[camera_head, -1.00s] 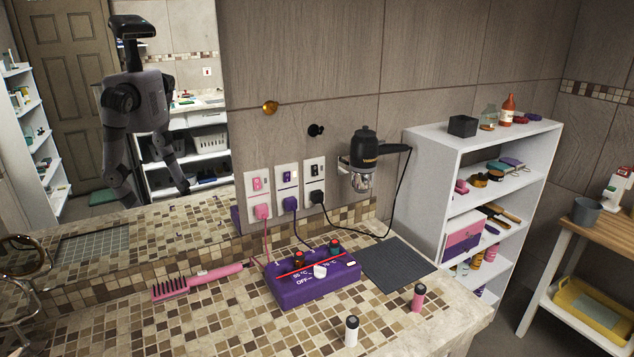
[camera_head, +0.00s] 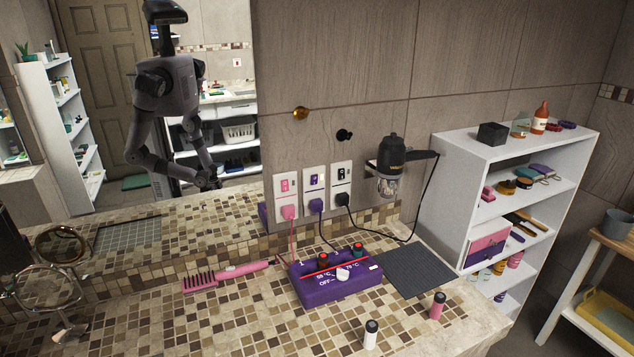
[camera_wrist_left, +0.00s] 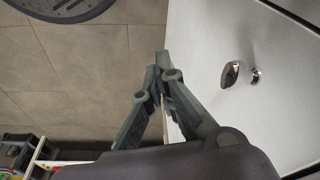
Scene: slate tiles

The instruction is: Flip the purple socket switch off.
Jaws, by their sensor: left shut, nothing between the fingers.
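Three white socket plates sit side by side on the wall, low, to the right of the mirror. The middle one is the purple socket (camera_head: 314,190), with a small purple switch (camera_head: 314,180) in its upper part and a purple plug (camera_head: 316,206) in its lower part. Whether the switch is on or off is too small to tell. My left gripper (camera_wrist_left: 157,76) shows only in the left wrist view, shut and empty, beside a white panel with a metal knob and away from the sockets. My right gripper is not directly in view.
A pink socket (camera_head: 285,187) and a black socket (camera_head: 341,178) flank the purple one, both with plugs. A hair dryer (camera_head: 391,160) hangs at right.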

